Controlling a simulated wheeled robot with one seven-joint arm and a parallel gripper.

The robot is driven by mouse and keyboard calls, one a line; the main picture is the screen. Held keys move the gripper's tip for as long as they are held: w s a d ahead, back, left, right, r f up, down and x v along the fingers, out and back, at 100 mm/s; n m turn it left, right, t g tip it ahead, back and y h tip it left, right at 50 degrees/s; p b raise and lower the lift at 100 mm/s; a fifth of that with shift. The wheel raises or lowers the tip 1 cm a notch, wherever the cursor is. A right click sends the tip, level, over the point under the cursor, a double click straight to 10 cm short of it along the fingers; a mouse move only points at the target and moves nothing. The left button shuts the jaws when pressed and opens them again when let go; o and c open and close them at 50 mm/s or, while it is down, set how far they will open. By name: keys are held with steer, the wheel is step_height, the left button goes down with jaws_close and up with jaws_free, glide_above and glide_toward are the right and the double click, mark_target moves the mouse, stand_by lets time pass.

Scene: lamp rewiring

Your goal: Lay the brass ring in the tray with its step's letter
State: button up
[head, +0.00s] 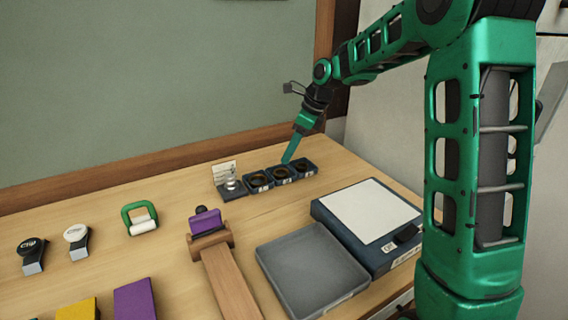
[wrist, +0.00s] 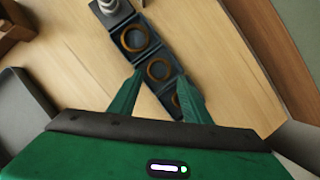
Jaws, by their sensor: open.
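A row of small dark blue compartments stands at the back of the bench. Three hold round brassy rings: the near one (wrist: 135,38), the middle one (wrist: 159,69) and the far one (wrist: 176,101), partly hidden by my finger. My gripper (wrist: 160,77) is open, with its fingertips on either side of the middle ring and nothing held. In the head view my gripper (head: 287,160) is just above the row. I cannot tell whether it touches. A shallow grey tray (head: 272,252) lies empty at the front. Its label is too small to read.
A dark blue box with a white top (head: 370,208) stands right of the tray. A wooden stand with a purple block (head: 206,222) is left of it. A green-handled item (head: 139,216) and dark and white pieces lie further left. The board wall is behind.

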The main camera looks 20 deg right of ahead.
steer(key=v, duration=0.6)
steer(key=shift+s, duration=0.1)
stand_by(0.3)
